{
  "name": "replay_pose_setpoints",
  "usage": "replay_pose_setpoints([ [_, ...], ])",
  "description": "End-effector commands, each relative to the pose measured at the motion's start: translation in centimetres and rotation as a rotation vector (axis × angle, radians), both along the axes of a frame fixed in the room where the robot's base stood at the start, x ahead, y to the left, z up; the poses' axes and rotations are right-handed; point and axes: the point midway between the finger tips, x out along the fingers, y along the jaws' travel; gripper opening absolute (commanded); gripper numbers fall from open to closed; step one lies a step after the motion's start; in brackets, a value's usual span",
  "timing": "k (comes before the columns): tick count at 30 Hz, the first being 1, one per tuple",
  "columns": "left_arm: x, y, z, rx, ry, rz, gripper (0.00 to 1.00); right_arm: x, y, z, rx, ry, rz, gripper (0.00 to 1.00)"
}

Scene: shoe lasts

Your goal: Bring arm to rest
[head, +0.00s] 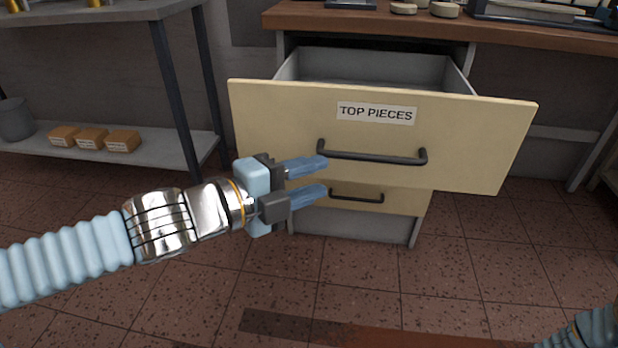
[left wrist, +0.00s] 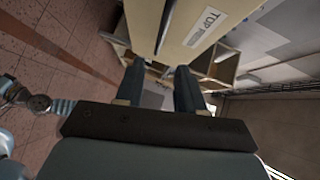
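My left gripper (head: 318,178) is open and empty, with its two blue fingers apart. In the head view it is in front of the cream drawer (head: 270,115) labelled TOP PIECES, near the left end of the dark handle (head: 372,156). The drawer is pulled out and its grey inside shows. In the left wrist view the left gripper's fingers (left wrist: 161,85) are spread with the drawer front (left wrist: 180,28) beyond them. Only a bit of my right arm shows at the lower right of the head view; its gripper is out of view.
A second, closed drawer (head: 405,203) sits below. A wooden worktop (head: 450,24) with several items is above. A grey shelf rack (head: 180,150) at left holds small boxes (head: 92,139) and a bucket (head: 14,120). The tiled floor (head: 480,260) in front is clear.

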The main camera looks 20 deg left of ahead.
Motion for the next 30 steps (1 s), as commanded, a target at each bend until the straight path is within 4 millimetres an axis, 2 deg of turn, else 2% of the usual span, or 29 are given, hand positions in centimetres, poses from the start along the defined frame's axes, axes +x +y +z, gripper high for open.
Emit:
replay_pose_setpoints([
  [11,0.2,-0.4,-0.2,-0.001,0.023,0.001,0.38,0.0,0.0,0.2,0.000,0.000,0.000,0.43],
  [14,1.2,-1.7,-1.2,-0.014,0.117,0.009,0.38,0.0,0.0,0.9,0.000,0.000,0.001,0.43],
  [16,2.5,-3.2,-2.8,-0.043,0.238,0.029,0.38,0.0,0.1,1.7,0.001,-0.001,0.002,0.43],
  [20,5.1,-5.7,-8.3,-0.152,0.540,0.116,0.38,-0.1,0.2,3.3,0.002,-0.001,0.004,0.43],
  [24,7.0,-7.0,-15.9,-0.328,0.874,0.281,0.38,-0.1,0.3,4.8,0.002,-0.001,0.006,0.43],
  [26,7.2,-7.1,-19.6,-0.414,1.011,0.376,0.38,-0.2,0.4,5.5,0.003,-0.001,0.007,0.43],
  [27,7.1,-7.1,-22.0,-0.475,1.100,0.445,0.38,-0.2,0.4,5.9,0.003,0.000,0.008,0.43],
  [29,6.6,-7.0,-25.8,-0.570,1.225,0.562,0.38,-0.2,0.5,6.6,0.004,-0.001,0.009,0.43],
  [30,6.0,-6.8,-28.3,-0.635,1.306,0.646,0.38,-0.2,0.5,7.0,0.004,0.000,0.010,0.43],
])
